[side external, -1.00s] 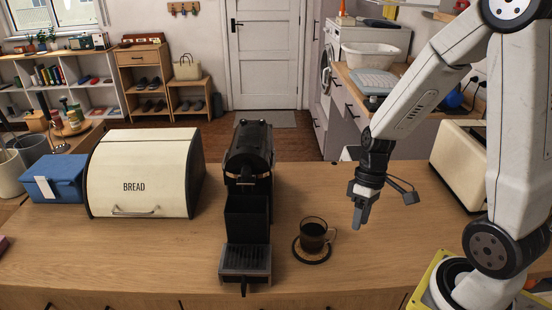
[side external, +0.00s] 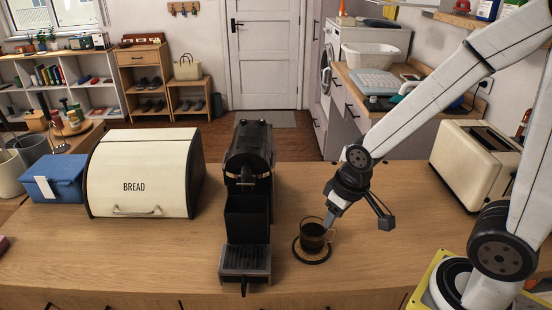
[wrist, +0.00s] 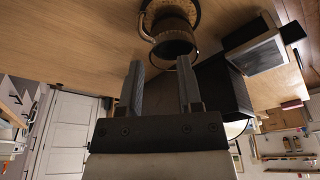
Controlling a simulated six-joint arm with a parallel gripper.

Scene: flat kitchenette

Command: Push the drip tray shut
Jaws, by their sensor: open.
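The drip tray (side external: 245,261) juts out from the foot of the black coffee machine (side external: 248,160), with a small handle (side external: 243,288) at its front. In the wrist view, the tray (wrist: 256,54) shows at the upper right, beside the machine's dark body (wrist: 222,86). My gripper (side external: 331,220) is to the right of the tray, by the rim of a glass cup (side external: 312,237) of dark coffee. In the wrist view, my gripper (wrist: 158,68) has its fingers apart with nothing between them. I cannot tell whether a finger touches the cup.
The cup stands on a round dark coaster (side external: 311,257) right of the tray. A cream bread bin (side external: 140,172) is left of the machine, with a blue box (side external: 55,180) beyond it. A cream toaster (side external: 473,165) stands at the right. The counter front between tray and coaster is clear.

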